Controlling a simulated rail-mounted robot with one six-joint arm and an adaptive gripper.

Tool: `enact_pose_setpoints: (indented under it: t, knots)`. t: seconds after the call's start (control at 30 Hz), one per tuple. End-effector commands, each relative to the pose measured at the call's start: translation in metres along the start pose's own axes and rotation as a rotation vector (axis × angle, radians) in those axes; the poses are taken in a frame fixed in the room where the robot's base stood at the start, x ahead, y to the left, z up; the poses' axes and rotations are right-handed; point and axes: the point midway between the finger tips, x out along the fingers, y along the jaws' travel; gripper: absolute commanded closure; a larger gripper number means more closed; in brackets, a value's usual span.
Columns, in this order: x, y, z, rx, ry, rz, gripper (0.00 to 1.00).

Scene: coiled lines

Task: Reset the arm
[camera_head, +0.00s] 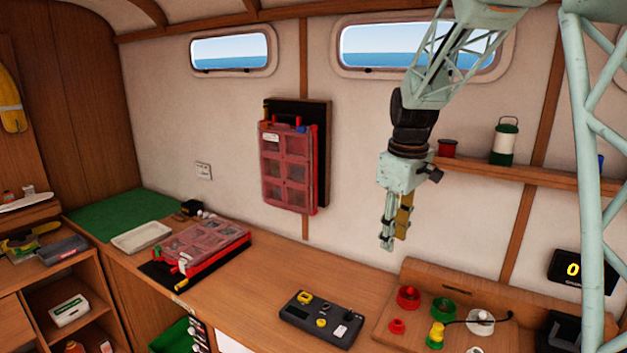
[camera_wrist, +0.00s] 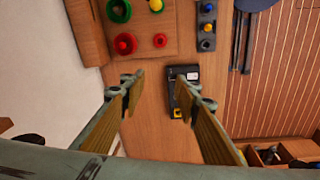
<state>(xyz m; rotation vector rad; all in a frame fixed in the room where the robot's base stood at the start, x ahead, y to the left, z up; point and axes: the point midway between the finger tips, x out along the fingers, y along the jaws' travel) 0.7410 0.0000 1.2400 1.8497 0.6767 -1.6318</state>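My gripper (camera_head: 394,240) hangs pointing down in the air, above the wooden counter (camera_head: 250,300) and in front of the white wall. In the wrist view, its two fingers (camera_wrist: 166,95) stand wide apart with nothing between them. Below them in that view lies a dark device with yellow knobs (camera_wrist: 184,90), clear of the fingers. The same device (camera_head: 321,318) sits on the counter in the head view, below and left of my gripper.
A wooden board with red, green and white round parts (camera_head: 440,296) lies at the right of the counter. A red organiser case (camera_head: 205,245) lies at the left; another (camera_head: 286,165) hangs on the wall. A shelf (camera_head: 545,172) with a lantern (camera_head: 505,142) is right of my gripper.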

Motion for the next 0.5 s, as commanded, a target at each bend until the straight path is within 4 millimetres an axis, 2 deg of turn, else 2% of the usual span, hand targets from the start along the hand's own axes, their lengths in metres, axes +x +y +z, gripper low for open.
enact_pose_setpoints:
  t: [0.2, 0.5]
  knots:
    - [-0.03, -0.023, 0.023, 0.062, 0.014, 0.013, 0.71]
    - [-0.063, -0.056, 0.056, 0.148, 0.032, 0.028, 0.71]
